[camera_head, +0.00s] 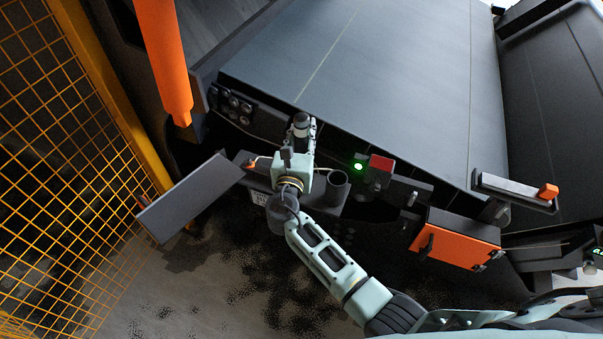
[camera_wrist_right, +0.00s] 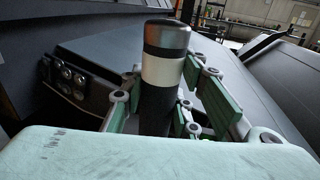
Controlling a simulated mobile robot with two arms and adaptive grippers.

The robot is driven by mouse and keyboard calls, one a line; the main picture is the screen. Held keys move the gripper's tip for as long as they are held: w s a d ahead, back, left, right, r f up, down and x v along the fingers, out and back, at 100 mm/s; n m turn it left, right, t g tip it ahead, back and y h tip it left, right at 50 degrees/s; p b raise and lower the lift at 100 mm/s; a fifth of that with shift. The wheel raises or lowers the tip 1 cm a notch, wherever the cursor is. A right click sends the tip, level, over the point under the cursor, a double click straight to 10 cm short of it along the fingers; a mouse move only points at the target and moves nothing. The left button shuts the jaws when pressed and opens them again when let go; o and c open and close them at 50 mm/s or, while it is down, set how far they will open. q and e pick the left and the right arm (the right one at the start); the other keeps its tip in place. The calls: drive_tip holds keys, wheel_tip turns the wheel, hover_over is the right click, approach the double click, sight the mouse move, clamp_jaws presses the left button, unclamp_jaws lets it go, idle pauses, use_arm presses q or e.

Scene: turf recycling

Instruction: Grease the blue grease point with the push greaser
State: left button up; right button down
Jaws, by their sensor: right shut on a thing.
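My right gripper (camera_head: 303,133) is shut on the push greaser (camera_head: 301,121), a dark cylinder with a pale band. A dark panel with several round fittings (camera_head: 235,104) is on the machine, left of and behind the gripper, and apart from the greaser. The fittings also show in the right wrist view (camera_wrist_right: 66,78). I cannot make out which one is blue. My left gripper is not in view.
A grey flap (camera_head: 192,198) sticks out at the left, near a yellow mesh fence (camera_head: 75,150). An open dark cup (camera_head: 337,188) stands right of my wrist. An orange box (camera_head: 455,243) and a wide dark belt (camera_head: 400,85) lie farther right and behind.

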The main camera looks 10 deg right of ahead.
drive_tip(key=shift+f+b, duration=0.45)
idle(0.4)
drive_tip(key=shift+s+f, duration=0.1)
drive_tip(key=shift+f, duration=0.1)
idle(0.4)
drive_tip(key=shift+p, duration=0.45)
drive_tip(key=shift+r, duration=0.2)
drive_tip(key=shift+r+p, duration=0.3)
drive_tip(key=shift+p, duration=0.1)
drive_tip(key=shift+r, duration=0.15)
drive_tip(key=shift+f+b, duration=0.4)
drive_tip(key=shift+b, duration=0.05)
